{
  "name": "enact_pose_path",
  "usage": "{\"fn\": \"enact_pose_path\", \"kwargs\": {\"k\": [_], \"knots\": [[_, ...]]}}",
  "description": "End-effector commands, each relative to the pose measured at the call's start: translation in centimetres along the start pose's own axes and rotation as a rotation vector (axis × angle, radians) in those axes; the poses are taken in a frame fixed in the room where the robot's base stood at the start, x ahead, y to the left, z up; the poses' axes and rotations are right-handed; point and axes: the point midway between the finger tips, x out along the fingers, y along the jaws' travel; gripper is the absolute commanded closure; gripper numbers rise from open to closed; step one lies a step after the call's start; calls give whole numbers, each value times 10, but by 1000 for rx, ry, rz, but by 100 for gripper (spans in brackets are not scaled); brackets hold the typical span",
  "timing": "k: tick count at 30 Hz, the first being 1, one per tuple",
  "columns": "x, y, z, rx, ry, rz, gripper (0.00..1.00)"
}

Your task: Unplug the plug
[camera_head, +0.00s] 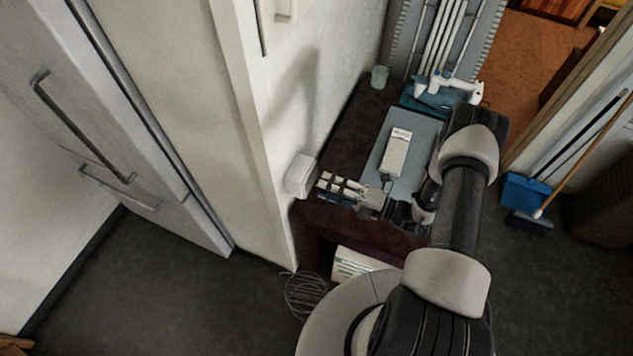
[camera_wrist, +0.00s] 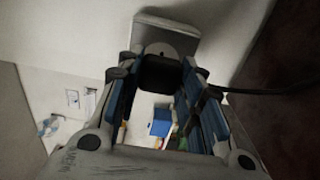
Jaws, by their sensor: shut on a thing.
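The black plug (camera_wrist: 160,74) is between my gripper's blue-padded fingers in the wrist view, with its dark cord (camera_wrist: 268,91) running off to the right. My gripper (camera_wrist: 161,78) is shut on the plug. Just beyond the plug is a pale socket box (camera_wrist: 178,24) with a rounded face; I cannot tell whether the plug is seated in it or slightly apart. In the head view, the white socket box (camera_head: 301,176) is on the wall at the left end of the dark table, and my gripper (camera_head: 325,186) reaches toward it from the right.
The dark table (camera_head: 340,150) holds a blue-grey mat (camera_head: 421,125) with a white device (camera_head: 396,152) on it. A pale cup (camera_head: 379,77) stands at the back. A wire basket (camera_head: 305,295) lies on the floor. The wall (camera_head: 320,60) borders the table's left side.

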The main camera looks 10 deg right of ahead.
Motion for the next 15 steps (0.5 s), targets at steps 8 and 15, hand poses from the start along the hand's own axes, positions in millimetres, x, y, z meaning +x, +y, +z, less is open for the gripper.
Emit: {"fn": "enact_pose_path", "kwargs": {"k": [8,15], "knots": [[-12,0,0,0,-1,0,100],[-21,0,0,0,-1,1,100]]}}
